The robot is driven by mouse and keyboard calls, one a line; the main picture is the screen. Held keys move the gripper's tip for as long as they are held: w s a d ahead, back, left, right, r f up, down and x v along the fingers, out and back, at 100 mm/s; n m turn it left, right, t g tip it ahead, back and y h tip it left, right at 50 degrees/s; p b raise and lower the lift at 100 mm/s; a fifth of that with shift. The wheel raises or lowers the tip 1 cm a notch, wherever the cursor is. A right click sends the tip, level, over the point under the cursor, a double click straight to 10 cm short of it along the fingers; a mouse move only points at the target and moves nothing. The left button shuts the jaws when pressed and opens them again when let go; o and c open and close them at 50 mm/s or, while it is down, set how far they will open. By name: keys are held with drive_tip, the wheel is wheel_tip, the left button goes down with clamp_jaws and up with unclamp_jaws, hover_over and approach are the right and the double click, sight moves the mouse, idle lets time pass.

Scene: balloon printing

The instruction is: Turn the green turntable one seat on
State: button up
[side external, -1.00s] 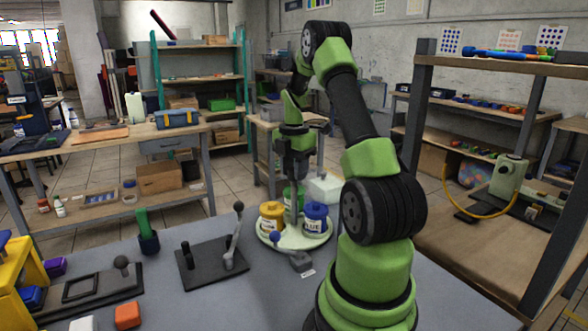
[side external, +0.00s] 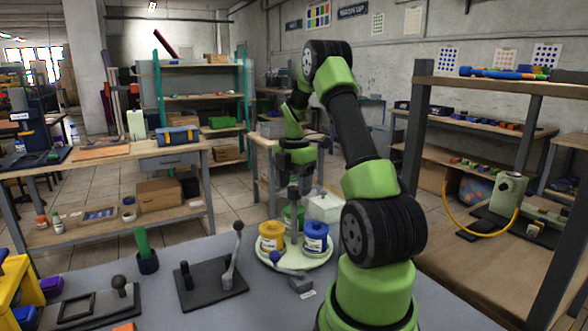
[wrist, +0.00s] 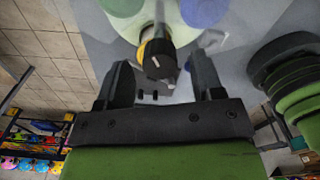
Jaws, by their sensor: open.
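The pale green turntable (side external: 322,259) lies on the grey table, partly behind my arm's base. A yellow pot (side external: 271,238), a blue pot (side external: 314,239) and a partly hidden green pot (side external: 299,213) stand on it. A grey post (side external: 293,222) rises among them. A small lever with a blue knob (side external: 275,257) is at the front edge. My gripper (side external: 294,188) points down above the turntable, open. In the wrist view, its fingers (wrist: 161,78) appear on either side of a dark post end (wrist: 159,62); I cannot tell whether they touch it.
A black plate with an upright grey lever (side external: 229,270) stands to the left. A dark cup with a green item (side external: 147,258) and a black frame (side external: 95,300) are further left. A clear box (side external: 324,206) stands behind the turntable.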

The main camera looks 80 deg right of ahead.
wheel_tip(320, 180, up, 9)
idle(0.3)
drive_tip(key=shift+f, duration=0.15)
drive_tip(key=w+a+r+m+t, duration=0.2)
drive_tip(key=a+r+m, duration=0.2)
drive_tip(key=a, duration=0.6)
drive_tip(key=w+a+r+m+t, duration=0.2)
drive_tip(key=a+r+m, duration=0.2)
drive_tip(key=a, duration=0.6)
drive_tip(key=s+a+f+m+t+y, duration=0.1)
drive_tip(key=s+a+m, duration=0.3)
drive_tip(key=a, duration=0.2)
drive_tip(key=s+a+f+m+t+y, duration=0.1)
drive_tip(key=s+a+m+t, duration=0.1)
drive_tip(key=s+a+m, duration=0.2)
drive_tip(key=a, duration=0.3)
drive_tip(key=shift+s+a+m, duration=0.25)
drive_tip(key=shift+m, duration=0.15)
